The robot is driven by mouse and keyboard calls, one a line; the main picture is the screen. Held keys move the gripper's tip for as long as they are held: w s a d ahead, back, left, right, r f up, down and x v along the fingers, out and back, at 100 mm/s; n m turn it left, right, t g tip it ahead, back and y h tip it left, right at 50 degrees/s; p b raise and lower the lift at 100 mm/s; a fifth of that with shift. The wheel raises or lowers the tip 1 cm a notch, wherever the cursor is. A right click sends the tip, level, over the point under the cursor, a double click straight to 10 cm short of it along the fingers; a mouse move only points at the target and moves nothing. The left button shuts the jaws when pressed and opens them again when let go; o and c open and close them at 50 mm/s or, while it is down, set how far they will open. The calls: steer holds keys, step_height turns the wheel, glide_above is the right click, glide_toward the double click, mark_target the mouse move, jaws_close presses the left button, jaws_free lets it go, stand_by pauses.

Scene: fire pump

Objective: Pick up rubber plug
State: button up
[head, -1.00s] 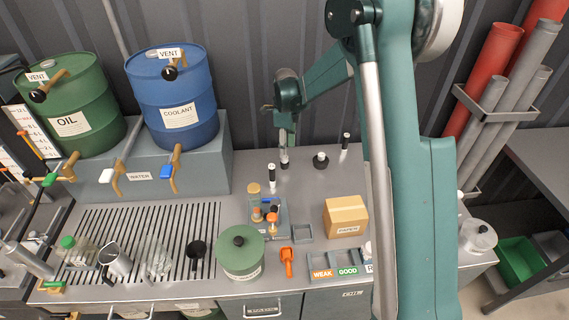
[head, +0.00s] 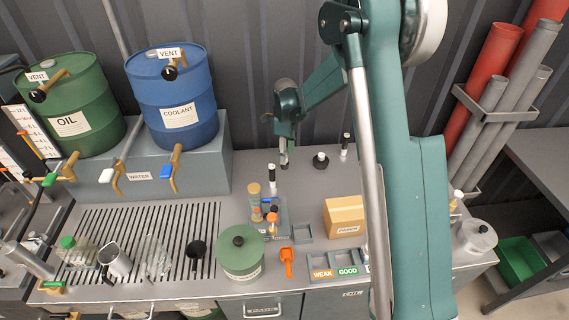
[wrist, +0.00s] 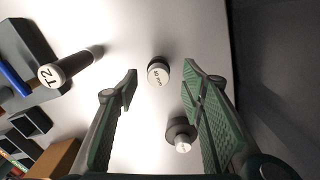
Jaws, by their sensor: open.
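My gripper (wrist: 158,88) is open, with its two green padded fingers spread apart and nothing held. In the wrist view a short black plug-like piece with a white labelled top (wrist: 158,72) stands on the bench in the gap ahead of the fingertips. Its label is too small to read. A wider black disc with a white knob (wrist: 180,138) stands beside the right finger, and it also shows in the head view (head: 320,161). I cannot tell from the labels which of these is the rubber plug. In the head view my gripper (head: 284,150) hangs low over the bench's back part.
A black tube with a white T2 cap (wrist: 52,76) stands to the left. A cardboard box (head: 344,216), a small tray with bottles (head: 283,210) and a green pot (head: 241,258) are nearer the front. Another black-and-white tube (head: 345,142) stands at the back.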

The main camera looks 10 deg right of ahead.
steer(key=shift+s+a+f, duration=0.1)
steer(key=shift+f, duration=2)
steer(key=shift+c, duration=0.2)
steer(key=c, duration=1)
